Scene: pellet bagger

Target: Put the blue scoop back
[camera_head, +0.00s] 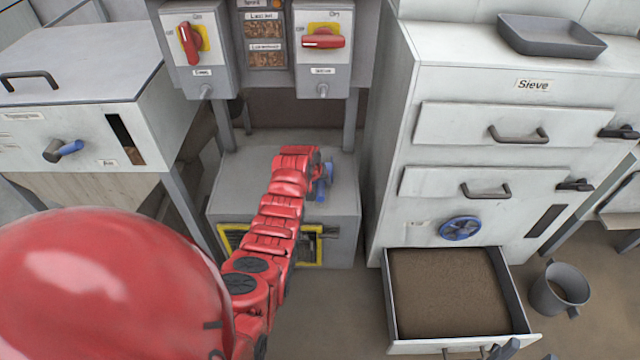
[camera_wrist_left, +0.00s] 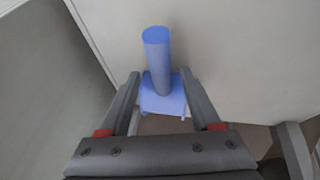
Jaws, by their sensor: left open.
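In the left wrist view the scoop (camera_wrist_left: 158,62) has a round upright handle on a squarish blue body. My left gripper (camera_wrist_left: 161,76) is open, with one finger on each side of the scoop. I cannot tell whether the fingers touch it. In the head view the left gripper (camera_head: 318,166) is mostly hidden by its own wrist.
The grey box (camera_head: 240,180) has a yellow-framed opening. Above it are red switches (camera_head: 323,39). The sieve cabinet (camera_head: 440,80) stands right, its brown-filled bottom drawer (camera_head: 391,315) pulled out. A grey bucket (camera_head: 545,298) is on the floor. A white cabinet (camera_head: 75,125) stands left.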

